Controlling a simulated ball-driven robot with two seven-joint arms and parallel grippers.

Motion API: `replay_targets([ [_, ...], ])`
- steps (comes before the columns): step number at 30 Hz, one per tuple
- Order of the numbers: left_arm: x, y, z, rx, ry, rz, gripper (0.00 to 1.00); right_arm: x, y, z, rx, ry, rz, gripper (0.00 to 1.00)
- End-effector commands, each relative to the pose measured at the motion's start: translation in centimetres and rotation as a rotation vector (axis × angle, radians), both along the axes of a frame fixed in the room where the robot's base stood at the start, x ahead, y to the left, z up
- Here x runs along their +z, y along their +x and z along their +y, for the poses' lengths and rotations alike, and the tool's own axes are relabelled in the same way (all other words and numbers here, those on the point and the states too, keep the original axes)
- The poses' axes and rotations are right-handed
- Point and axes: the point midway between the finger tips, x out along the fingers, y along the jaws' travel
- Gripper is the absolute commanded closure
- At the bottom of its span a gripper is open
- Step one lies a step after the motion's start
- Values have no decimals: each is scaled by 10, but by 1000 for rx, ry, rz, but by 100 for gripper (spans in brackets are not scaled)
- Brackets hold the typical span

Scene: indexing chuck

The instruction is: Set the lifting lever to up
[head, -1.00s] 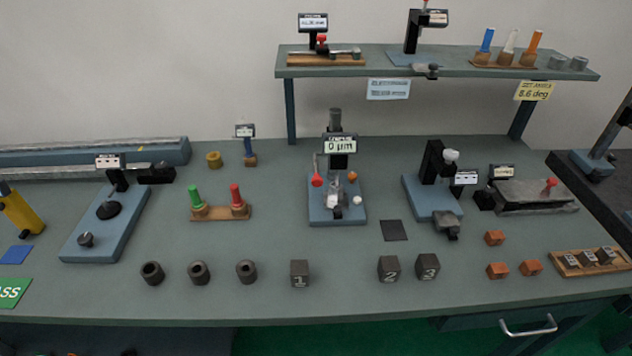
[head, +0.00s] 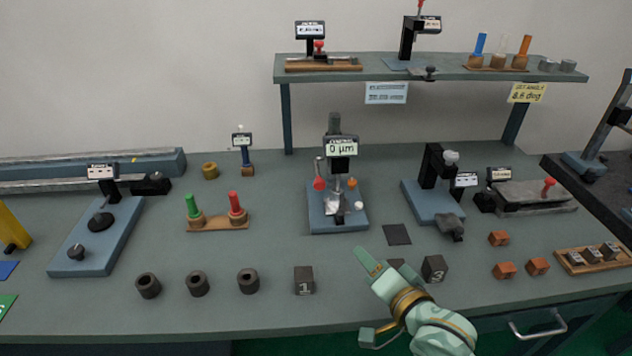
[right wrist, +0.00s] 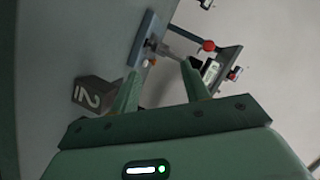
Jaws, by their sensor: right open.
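The indexing device with a "0 µm" display (head: 342,148) stands on a blue base (head: 322,225) at the middle of the bench. Its lever with a red ball knob (head: 319,184) is on the left side of the column, the knob at the lower end of the rod. The red knob also shows in the right wrist view (right wrist: 208,45), beyond the fingertips. My right gripper (head: 364,294) is open and empty, above the bench's front part, in front of the device and apart from it. Its two fingers (right wrist: 161,78) show spread in the wrist view. My left gripper is not in view.
Block 2 (right wrist: 95,93) lies beside my right gripper and is mostly hidden in the head view. Blocks 1 (head: 304,280) and 3 (head: 434,268) stand either side. A dark square pad (head: 397,234) lies right of the device. A shelf (head: 430,72) overhangs behind.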

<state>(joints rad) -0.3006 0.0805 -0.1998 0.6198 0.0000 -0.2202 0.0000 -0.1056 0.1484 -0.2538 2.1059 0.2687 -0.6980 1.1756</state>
Motion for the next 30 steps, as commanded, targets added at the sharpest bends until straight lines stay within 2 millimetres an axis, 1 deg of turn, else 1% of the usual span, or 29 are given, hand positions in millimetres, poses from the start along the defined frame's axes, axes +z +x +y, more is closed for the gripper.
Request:
replay_targets([
  [1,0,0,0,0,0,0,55,13,12,7,-4,130,-22,54],
  [4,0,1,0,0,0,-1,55,37,31,19,-4,397,-46,54],
  [6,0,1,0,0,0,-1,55,50,39,24,1,535,-53,54],
  [9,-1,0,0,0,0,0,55,58,47,29,6,635,-54,54],
  [11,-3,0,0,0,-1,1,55,59,53,31,8,650,-54,54],
  [14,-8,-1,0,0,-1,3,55,58,68,37,7,648,-55,54],
  [24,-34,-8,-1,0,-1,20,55,55,147,70,7,641,-53,54],
  [27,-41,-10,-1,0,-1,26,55,55,166,78,6,642,-53,54],
  [30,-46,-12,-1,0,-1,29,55,55,180,84,6,642,-52,54],
])
